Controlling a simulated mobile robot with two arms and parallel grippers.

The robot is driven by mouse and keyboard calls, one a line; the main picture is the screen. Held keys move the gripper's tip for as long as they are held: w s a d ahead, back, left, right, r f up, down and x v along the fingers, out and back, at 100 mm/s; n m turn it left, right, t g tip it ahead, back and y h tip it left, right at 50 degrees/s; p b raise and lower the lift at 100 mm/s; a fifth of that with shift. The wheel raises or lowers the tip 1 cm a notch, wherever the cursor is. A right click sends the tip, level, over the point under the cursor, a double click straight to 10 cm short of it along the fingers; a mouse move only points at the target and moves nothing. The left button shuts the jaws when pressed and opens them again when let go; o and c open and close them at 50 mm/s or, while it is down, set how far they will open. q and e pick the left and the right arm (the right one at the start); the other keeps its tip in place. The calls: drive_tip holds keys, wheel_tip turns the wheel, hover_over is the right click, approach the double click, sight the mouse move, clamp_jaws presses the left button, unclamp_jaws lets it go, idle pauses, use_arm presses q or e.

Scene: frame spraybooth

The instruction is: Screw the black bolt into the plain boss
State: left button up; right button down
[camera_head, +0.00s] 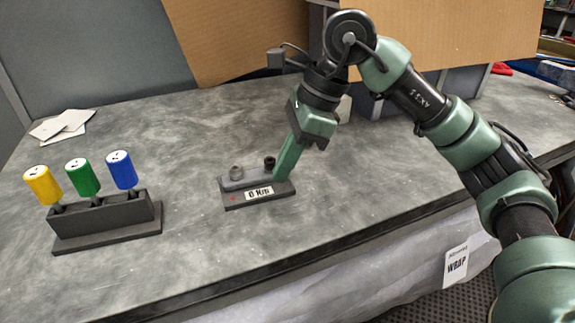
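A dark fixture base (284,191) with a "0 Kits" label lies on the grey bench and carries a grey block (250,178). Two short dark round parts stand on the block: a left one (237,172) and a blacker right one (269,163). I cannot tell which is the plain boss or whether either holds the black bolt. My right gripper (281,174) reaches down from the upper right. Its green finger ends at the block's right end, close beside the right round part. Its opening and anything between the fingers are hidden. My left gripper is out of view.
A dark rack (105,222) at the left holds yellow (43,184), green (82,176) and blue (121,169) handled tools. White cards (62,124) lie at the back left. Cardboard (235,40) stands behind. The bench between rack and fixture is clear.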

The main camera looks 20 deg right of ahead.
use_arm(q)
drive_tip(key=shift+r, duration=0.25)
use_arm(e)
drive_tip(key=shift+a+m, duration=0.15)
drive_tip(key=shift+m, duration=0.35)
drive_tip(key=m, duration=0.1)
drive_tip(key=a+m+t, duration=0.1)
drive_tip(key=shift+s+m+b, duration=0.1)
drive_tip(key=shift+m+b, duration=0.2)
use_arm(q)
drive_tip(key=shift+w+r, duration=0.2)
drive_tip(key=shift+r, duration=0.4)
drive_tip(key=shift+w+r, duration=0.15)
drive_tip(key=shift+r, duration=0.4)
use_arm(e)
drive_tip(key=shift+a+m+t+h, duration=0.3)
drive_tip(key=shift+m+t+h, duration=0.15)
drive_tip(key=shift+m, duration=0.45)
